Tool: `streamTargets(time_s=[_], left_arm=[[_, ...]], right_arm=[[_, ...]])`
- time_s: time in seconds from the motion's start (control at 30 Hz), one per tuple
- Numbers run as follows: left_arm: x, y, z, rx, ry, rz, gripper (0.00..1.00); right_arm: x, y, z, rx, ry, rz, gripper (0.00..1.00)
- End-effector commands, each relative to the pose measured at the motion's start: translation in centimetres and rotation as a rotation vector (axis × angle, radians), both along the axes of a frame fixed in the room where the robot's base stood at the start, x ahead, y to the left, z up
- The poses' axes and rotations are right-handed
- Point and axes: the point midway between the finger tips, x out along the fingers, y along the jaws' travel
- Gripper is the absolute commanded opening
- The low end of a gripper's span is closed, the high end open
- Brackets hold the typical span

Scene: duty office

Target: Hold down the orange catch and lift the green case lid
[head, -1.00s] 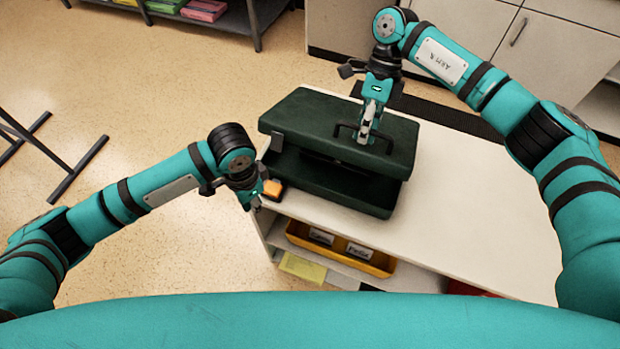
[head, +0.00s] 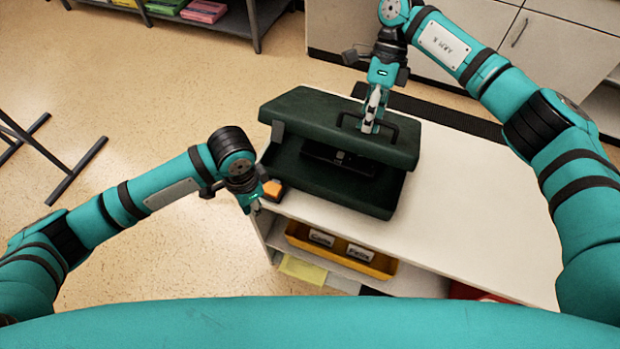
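The dark green case (head: 300,180) stands on the white cabinet top. Its lid (head: 300,112) is partly raised, with a wide gap on the side facing me and a dark item (head: 338,158) visible inside. My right gripper (head: 370,126) is shut on the black lid handle (head: 391,132) from above. The orange catch (head: 273,187) is at the case's near left corner. My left gripper (head: 252,205) is right beside the catch, tilted down. Its fingertips are small and partly hidden, so neither their opening nor contact with the catch is clear.
The white cabinet top (head: 470,220) is clear to the right of the case. A yellow bin (head: 300,240) with labelled compartments sits on the shelf below. Grey cupboards (head: 470,35) stand behind. A dark table leg (head: 75,170) is on the floor at left.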

Motion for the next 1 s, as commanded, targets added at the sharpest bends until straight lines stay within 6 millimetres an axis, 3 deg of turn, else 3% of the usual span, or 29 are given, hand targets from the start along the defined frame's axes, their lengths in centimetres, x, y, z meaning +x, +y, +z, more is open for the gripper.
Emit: streamTargets(time_s=[0.6,0.93,1.0], left_arm=[[0.0,0.0,-1.8,0.000,0.000,0.000,0.00],[0.0,0.0,-1.9,0.000,0.000,0.000,0.00],[0.0,0.0,-1.9,0.000,0.000,0.000,0.00]], right_arm=[[1.5,-0.7,1.1,0.015,0.040,-0.003,0.00],[1.6,-0.7,1.4,0.018,0.044,-0.002,0.00],[1.6,-0.7,1.4,0.018,0.044,-0.002,0.06]])
